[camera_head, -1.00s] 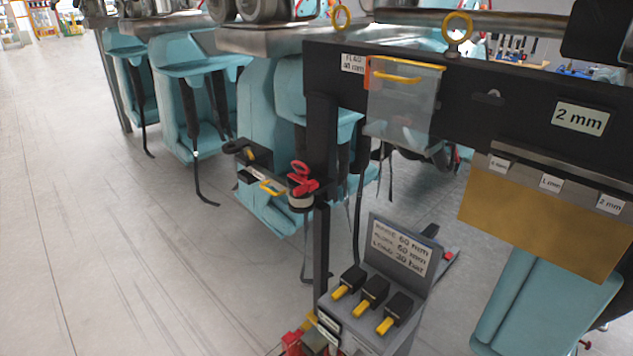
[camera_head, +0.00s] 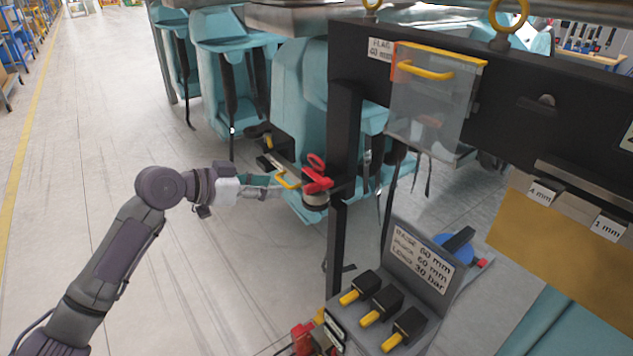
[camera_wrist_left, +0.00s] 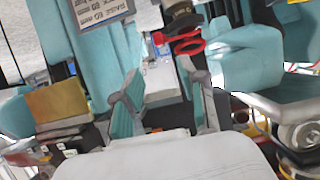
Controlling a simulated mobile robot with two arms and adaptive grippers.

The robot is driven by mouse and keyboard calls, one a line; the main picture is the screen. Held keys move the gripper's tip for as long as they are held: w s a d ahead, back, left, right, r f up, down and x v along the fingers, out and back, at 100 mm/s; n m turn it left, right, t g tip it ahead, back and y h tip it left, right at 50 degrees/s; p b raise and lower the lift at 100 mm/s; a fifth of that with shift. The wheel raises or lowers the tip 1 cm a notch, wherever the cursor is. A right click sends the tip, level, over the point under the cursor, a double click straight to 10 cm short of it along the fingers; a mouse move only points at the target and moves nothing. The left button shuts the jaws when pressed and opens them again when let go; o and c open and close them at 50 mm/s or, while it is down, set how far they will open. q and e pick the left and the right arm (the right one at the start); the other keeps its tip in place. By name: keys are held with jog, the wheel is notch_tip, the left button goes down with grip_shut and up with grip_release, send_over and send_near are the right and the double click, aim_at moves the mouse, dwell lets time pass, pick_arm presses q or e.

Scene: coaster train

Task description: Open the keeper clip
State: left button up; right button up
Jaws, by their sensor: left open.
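On the dark post, a red clip-like part with a loop (camera_head: 317,178) sits above a dark and pale cylinder (camera_head: 316,201). A yellow handle (camera_head: 287,180) is on a small black bracket (camera_head: 272,160) just left of it. I cannot tell for certain which of these is the keeper clip. My left gripper (camera_head: 266,188) points right toward the yellow handle and red part; contact cannot be told. In the left wrist view, my left gripper's teal fingers (camera_wrist_left: 163,103) are apart with nothing clearly between them. The red loop (camera_wrist_left: 187,46) shows beyond and above them. My right gripper is out of view.
The dark post (camera_head: 343,145) carries a beam with a clear flap box (camera_head: 432,105). Below stands a grey control box (camera_head: 378,312) with several yellow-tipped levers. Teal train seats (camera_head: 225,65) hang behind. The floor at left is open.

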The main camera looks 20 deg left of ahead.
aim_at(310, 185)
pick_arm(q)
jog(key=p+x, duration=0.3)
jog(key=x, duration=0.8)
jog(key=shift+w, duration=0.1)
jog(key=shift+w+d+f+p, duration=0.3)
jog(key=shift+w+d+f, duration=0.1)
jog(key=shift+c, duration=0.6)
grip_shut()
